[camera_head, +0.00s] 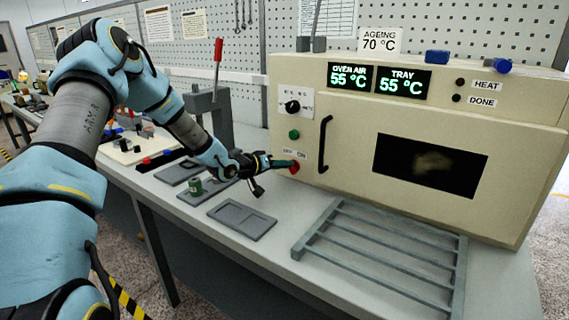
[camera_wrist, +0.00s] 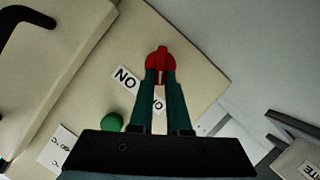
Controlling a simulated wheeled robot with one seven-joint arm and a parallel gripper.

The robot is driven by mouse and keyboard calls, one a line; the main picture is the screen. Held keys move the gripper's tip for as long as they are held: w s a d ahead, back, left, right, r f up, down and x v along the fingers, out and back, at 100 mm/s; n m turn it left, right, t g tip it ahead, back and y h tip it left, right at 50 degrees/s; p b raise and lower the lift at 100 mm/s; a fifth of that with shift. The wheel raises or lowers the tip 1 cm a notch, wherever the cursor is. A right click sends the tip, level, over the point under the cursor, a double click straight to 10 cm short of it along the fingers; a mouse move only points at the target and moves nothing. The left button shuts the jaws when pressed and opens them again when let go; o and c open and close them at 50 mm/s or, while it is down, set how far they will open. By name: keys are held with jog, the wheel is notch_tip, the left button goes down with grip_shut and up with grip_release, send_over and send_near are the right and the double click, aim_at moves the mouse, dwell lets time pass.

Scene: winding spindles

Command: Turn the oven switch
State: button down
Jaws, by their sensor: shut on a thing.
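The oven (camera_head: 350,180) is a large cream box with a dark window at the back right of the bench. Its red switch (camera_head: 294,168) is low on the left of the front, under an OFF / ON label (camera_head: 294,153). My gripper (camera_head: 287,164) reaches it from the left, with dark green fingers. In the wrist view the two fingertips (camera_wrist: 160,77) are closed on the red switch knob (camera_wrist: 160,58), which has a pale line on it. The label is partly hidden behind the fingers there.
A green button (camera_head: 294,135) and a black knob (camera_head: 292,106) sit above the switch; the black door handle (camera_head: 324,144) is to their right. A grey rack (camera_head: 385,250) lies in front of the oven. Displays (camera_head: 376,79) read 55 °C. Grey trays (camera_head: 242,220) lie below my gripper.

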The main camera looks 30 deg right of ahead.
dwell(0.3)
jog(key=c, duration=0.9)
grip_release()
jog(key=b+v, duration=0.2)
jog(key=v, duration=0.8)
jog(key=shift+s+a+r+b, duration=0.1)
jog(key=shift+a+r+b, duration=0.05)
jog(key=shift+a+b, duration=0.2)
